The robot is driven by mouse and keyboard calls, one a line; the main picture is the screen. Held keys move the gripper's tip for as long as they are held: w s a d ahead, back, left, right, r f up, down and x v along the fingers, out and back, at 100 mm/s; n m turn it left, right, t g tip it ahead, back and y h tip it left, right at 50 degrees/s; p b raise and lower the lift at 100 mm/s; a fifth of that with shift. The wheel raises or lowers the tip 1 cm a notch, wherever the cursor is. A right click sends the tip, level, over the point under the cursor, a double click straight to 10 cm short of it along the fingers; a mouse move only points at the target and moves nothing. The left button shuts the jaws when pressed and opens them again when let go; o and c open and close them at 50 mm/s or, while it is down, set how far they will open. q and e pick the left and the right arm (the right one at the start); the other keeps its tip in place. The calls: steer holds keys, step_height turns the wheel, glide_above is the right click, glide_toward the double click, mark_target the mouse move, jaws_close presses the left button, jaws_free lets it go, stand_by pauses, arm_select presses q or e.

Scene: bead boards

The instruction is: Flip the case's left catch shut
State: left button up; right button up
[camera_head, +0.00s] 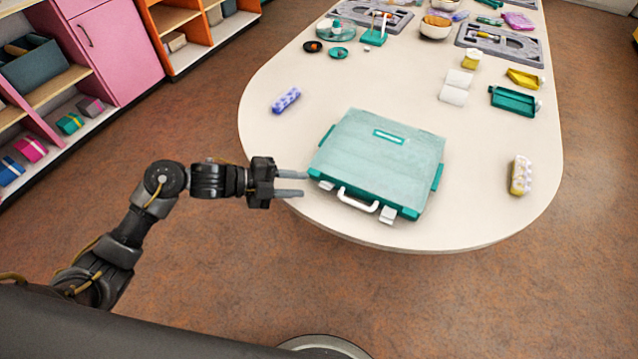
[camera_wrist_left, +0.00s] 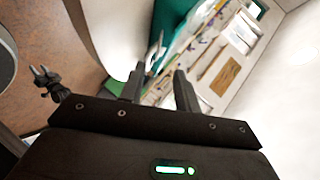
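The teal case (camera_head: 375,160) lies with its lid down near the table's front edge, its white handle (camera_head: 358,199) facing me. Its left white catch (camera_head: 327,185) is small in view; I cannot tell whether it is flipped up or down. The right white catch (camera_head: 388,215) sticks out from the front. My left gripper (camera_head: 291,184) is open and empty, just left of the left catch, fingers pointing at it and apparently apart from it. Its two dark fingers (camera_wrist_left: 158,90) also show in the left wrist view. My right gripper (camera_wrist_left: 40,72) shows small there, its prongs apart.
A purple spotted bead tube (camera_head: 286,100) lies behind left of the case, a yellowish one (camera_head: 521,175) to its right. A teal tray (camera_head: 514,101) and white pads (camera_head: 455,88) lie farther back.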

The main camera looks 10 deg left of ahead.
mark_target(327, 186)
arm_select(q)
steer(key=x, duration=0.6)
steer(key=shift+w+d, duration=0.1)
steer(key=shift+d, duration=0.1)
arm_select(e)
steer(key=shift+a+r, duration=0.15)
steer(key=shift+a, duration=0.4)
